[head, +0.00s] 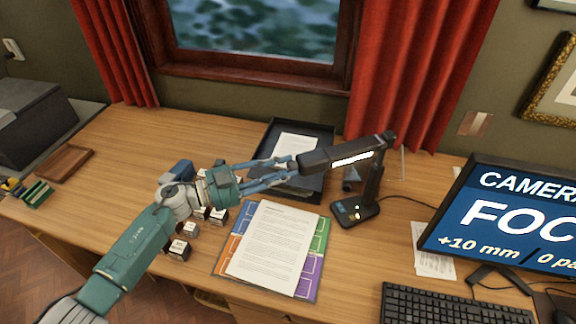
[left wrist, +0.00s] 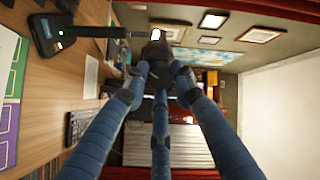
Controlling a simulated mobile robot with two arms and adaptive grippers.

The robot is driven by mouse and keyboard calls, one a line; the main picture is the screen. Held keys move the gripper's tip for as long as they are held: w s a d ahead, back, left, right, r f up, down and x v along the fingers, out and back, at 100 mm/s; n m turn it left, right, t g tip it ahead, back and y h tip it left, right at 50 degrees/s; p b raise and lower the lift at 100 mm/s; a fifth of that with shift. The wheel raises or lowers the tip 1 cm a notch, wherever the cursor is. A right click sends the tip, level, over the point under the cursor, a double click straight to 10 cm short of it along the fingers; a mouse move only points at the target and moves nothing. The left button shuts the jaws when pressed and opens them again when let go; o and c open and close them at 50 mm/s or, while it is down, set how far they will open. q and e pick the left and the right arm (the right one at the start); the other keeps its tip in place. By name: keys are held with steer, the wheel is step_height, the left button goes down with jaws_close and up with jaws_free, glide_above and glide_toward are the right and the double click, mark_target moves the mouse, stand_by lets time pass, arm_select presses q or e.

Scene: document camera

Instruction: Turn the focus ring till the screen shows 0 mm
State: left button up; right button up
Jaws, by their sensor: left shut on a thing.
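The document camera (head: 336,158) stands on the desk, its dark arm reaching left over the papers with a lit light strip. The focus ring (head: 293,164) is at the left end of its head, mostly covered by fingertips. My left gripper (head: 284,163) is shut on the ring from the left; in the left wrist view its blue fingers (left wrist: 157,72) close around the dark camera head (left wrist: 155,48). The screen (head: 510,215) at the right reads "+10 mm / 0 pa", cut off by the picture's edge. My right gripper is not in view.
A printed sheet (head: 275,243) lies on a coloured folder under the camera. Several small boxes (head: 190,229) stand below my left arm. A black paper tray (head: 318,135) sits behind. A keyboard (head: 450,306) is at front right. The desk's left part is mostly clear.

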arm_select(q)
steer(key=shift+r+n+p, duration=0.25)
steer(key=shift+n+p, duration=0.75)
steer(key=shift+p, duration=0.2)
steer(key=o, duration=0.6)
steer(key=shift+f+b, duration=0.35)
steer(key=shift+b, duration=0.05)
steer(key=shift+a, duration=0.1)
steer(key=v, duration=0.5)
steer(key=shift+r+p, duration=0.1)
steer(key=shift+p, duration=0.25)
